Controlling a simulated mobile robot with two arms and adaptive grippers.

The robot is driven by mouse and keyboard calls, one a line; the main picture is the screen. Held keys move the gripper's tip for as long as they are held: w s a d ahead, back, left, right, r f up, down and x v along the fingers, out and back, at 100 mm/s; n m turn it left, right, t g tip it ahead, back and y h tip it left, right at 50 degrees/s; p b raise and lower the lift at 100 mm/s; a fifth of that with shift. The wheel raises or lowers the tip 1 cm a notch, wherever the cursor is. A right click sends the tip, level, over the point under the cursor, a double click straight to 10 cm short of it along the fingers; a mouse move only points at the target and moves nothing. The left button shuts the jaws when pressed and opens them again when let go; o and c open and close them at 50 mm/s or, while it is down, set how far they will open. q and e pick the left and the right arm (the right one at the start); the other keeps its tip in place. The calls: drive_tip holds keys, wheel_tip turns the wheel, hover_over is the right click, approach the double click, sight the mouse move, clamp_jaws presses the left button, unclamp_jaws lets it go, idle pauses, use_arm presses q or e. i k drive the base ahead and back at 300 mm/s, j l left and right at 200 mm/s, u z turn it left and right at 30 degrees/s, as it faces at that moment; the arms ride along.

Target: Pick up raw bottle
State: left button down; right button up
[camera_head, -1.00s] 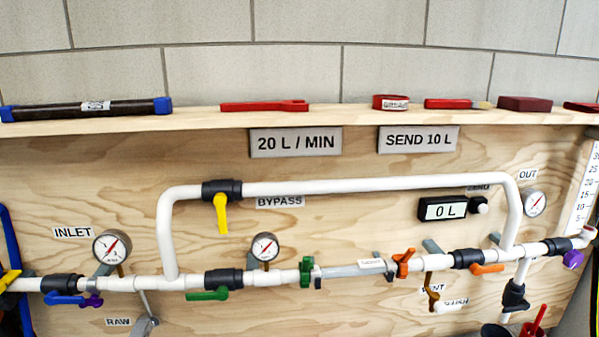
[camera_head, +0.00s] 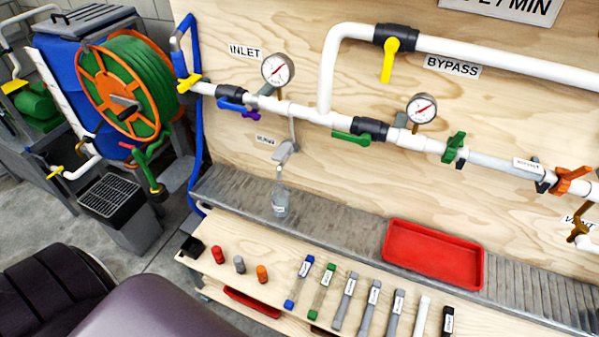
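A small clear bottle (camera_head: 280,204) stands upright on the grey ribbed ledge below the pipe board. It is under a grey tap (camera_head: 285,152) with a small label (camera_head: 265,140) beside it, too small to read clearly. A pale label shows on the bottle, but I cannot read it. Neither of my grippers is in view. Dark rounded parts of my own body fill the lower left corner.
A red tray (camera_head: 433,254) lies on the ledge to the right. Several labelled tubes (camera_head: 346,300) and small coloured caps (camera_head: 239,264) sit on the wooden shelf in front. A hose reel (camera_head: 123,90) stands at the left. A blue hose (camera_head: 197,130) hangs beside the board.

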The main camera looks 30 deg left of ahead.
sight(281, 203)
drive_tip(key=u, duration=1.1)
drive_tip(key=k+l+z, duration=0.1)
drive_tip(key=l, duration=0.3)
drive_tip(key=k+l+z, duration=0.1)
drive_tip(key=k+l, duration=0.15)
drive_tip(key=l, duration=0.15)
